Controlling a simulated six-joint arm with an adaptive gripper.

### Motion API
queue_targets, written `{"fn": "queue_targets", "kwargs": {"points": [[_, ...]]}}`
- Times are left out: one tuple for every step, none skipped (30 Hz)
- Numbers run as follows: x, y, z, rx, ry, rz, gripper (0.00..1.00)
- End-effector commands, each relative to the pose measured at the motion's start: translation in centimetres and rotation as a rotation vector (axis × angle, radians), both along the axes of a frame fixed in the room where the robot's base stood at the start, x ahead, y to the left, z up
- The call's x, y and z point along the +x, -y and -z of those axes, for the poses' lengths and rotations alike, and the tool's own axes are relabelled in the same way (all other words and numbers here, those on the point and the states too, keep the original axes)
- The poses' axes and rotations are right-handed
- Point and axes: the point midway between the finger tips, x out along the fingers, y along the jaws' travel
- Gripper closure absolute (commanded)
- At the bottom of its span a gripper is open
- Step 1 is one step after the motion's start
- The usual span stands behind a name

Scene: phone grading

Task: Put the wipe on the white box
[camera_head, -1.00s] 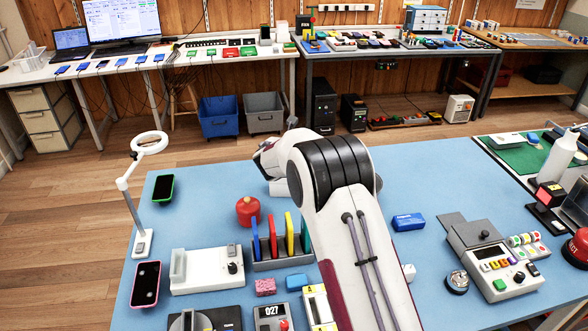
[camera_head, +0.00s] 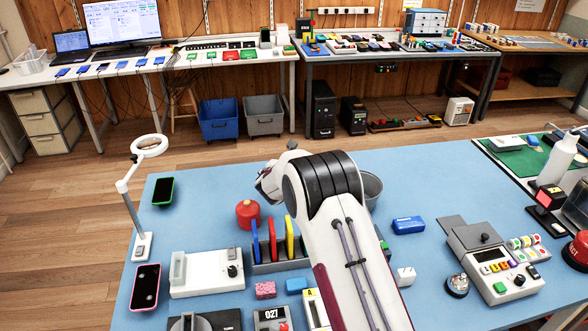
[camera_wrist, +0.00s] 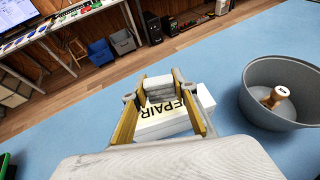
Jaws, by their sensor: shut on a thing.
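In the wrist view my gripper (camera_wrist: 158,85) has its yellow fingers closed around a small whitish, folded-looking piece (camera_wrist: 160,92), which I take to be the wipe. A white box (camera_wrist: 168,124) with black lettering reading "REPAIR" shows between and beyond the fingers, partly covered by them. The wipe appears over the box's far part; I cannot tell whether they touch. In the head view my arm hides the box and the wipe.
A grey bowl (camera_wrist: 290,88) with a wooden-handled stamp (camera_wrist: 275,96) inside stands just right of the gripper. A red canister (camera_head: 248,213) and a rack with coloured upright slabs (camera_head: 272,240) are left of my arm. Blue table is clear beyond.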

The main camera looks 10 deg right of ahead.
Motion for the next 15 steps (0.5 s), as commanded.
{"fn": "queue_targets", "kwargs": {"points": [[0.0, 0.0, 0.8, -0.001, -0.003, -0.001, 0.83], [0.0, 0.0, 1.1, 0.000, -0.002, 0.000, 0.83], [0.0, 0.0, 1.5, 0.000, -0.002, 0.000, 0.83], [0.0, 0.0, 1.7, -0.001, -0.003, -0.001, 0.83], [0.0, 0.0, 2.0, 0.000, -0.002, 0.000, 0.83], [0.0, 0.0, 2.2, 0.000, -0.001, 0.000, 0.83], [0.0, 0.0, 2.4, 0.000, -0.001, 0.000, 0.83], [0.0, 0.0, 2.4, 0.000, 0.000, 0.000, 0.83], [0.0, 0.0, 2.5, 0.000, 0.000, 0.000, 0.83], [0.0, 0.0, 2.5, 0.000, 0.000, 0.000, 0.83], [0.0, 0.0, 2.5, 0.000, 0.000, 0.000, 0.83], [0.0, 0.0, 2.5, 0.000, 0.000, 0.000, 0.83], [0.0, 0.0, 2.4, 0.000, 0.000, 0.000, 0.83], [0.0, 0.0, 2.5, 0.000, 0.000, 0.000, 0.83], [0.0, 0.0, 2.4, 0.000, 0.000, 0.000, 0.83]]}}
